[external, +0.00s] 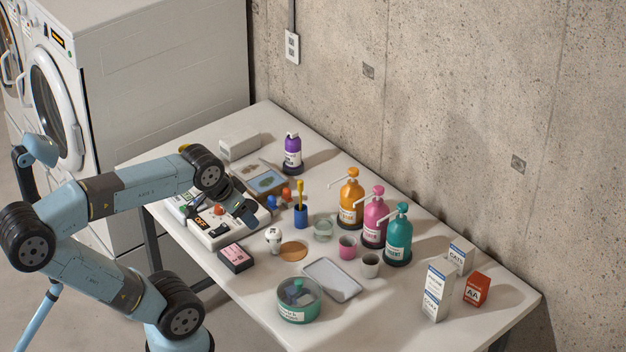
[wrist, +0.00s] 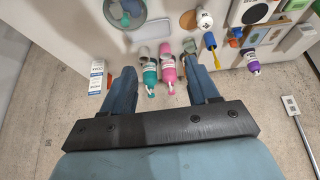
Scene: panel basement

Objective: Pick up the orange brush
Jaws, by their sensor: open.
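A small orange piece (external: 286,194) stands on the table left of a blue cup (external: 301,215) that holds a yellow-handled tool (external: 300,190). Its shape is too small to tell whether it is the orange brush. In the wrist view, an orange piece (wrist: 236,32) shows near the yellow handle (wrist: 214,57). My gripper (external: 240,207) is open and empty above the left part of the table, over a white device. In the wrist view, my gripper's fingers (wrist: 158,68) are spread apart, with pump bottles visible between them.
Orange, pink and teal pump bottles (external: 373,222) line the wall side. A purple bottle (external: 292,155) stands at the back. A white device (external: 213,232) lies under my gripper. A green tub (external: 299,308), tray (external: 332,279) and boxes (external: 436,294) fill the front.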

